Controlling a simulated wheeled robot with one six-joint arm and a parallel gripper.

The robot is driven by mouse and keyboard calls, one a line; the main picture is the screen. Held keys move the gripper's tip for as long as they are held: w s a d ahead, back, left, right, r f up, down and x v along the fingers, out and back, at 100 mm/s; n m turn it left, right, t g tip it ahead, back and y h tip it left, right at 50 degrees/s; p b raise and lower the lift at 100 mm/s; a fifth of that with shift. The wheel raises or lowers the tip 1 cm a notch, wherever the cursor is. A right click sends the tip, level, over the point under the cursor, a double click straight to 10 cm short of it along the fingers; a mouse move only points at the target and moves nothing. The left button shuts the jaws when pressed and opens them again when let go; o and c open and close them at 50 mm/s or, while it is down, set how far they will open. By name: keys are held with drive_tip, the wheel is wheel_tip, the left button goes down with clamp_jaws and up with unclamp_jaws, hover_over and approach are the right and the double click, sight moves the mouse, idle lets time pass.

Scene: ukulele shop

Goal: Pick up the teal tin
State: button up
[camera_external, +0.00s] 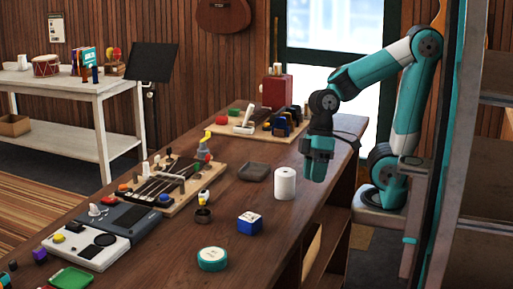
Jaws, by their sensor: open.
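The teal tin (212,259) is a low round tin with a pale lid and a teal side. It lies flat on the wooden workbench (255,205), near the front edge of the picture. My gripper (316,178) is teal and points down above the bench's right side, farther back than the tin and well apart from it. Its jaws are open, and I see nothing between them. The tin is fully in view, with nothing on top of it.
A white paper roll (285,183) stands close to my gripper. A blue box (249,222) and a small dark ring-shaped thing (203,215) lie behind the tin. A grey dish (253,172) is farther back. A white-and-grey device (95,243) is to the left. Bare wood surrounds the tin.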

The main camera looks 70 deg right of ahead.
drive_tip(key=o, duration=1.1)
drive_tip(key=w+a+r+n+h+p, duration=0.2)
drive_tip(key=w+a+r+n+p, duration=0.15)
drive_tip(key=w+a, duration=0.5)
drive_tip(key=n+h+p, duration=0.1)
drive_tip(key=n+p, duration=0.2)
drive_tip(key=p, duration=0.2)
hover_over(212, 253)
drive_tip(key=shift+t, duration=0.3)
drive_tip(key=f, duration=1.1)
drive_tip(key=shift+w+d+f, duration=0.15)
drive_tip(key=shift+d+f, duration=0.05)
drive_tip(key=shift+f, duration=0.15)
drive_tip(key=shift+s+a+f+p, duration=0.15)
drive_tip(key=shift+f+p, duration=0.5)
drive_tip(key=shift+f, duration=0.8)
drive_tip(key=shift+s+a+f+p, duration=0.1)
drive_tip(key=shift+f+p, duration=0.55)
drive_tip(key=shift+f, duration=0.8)
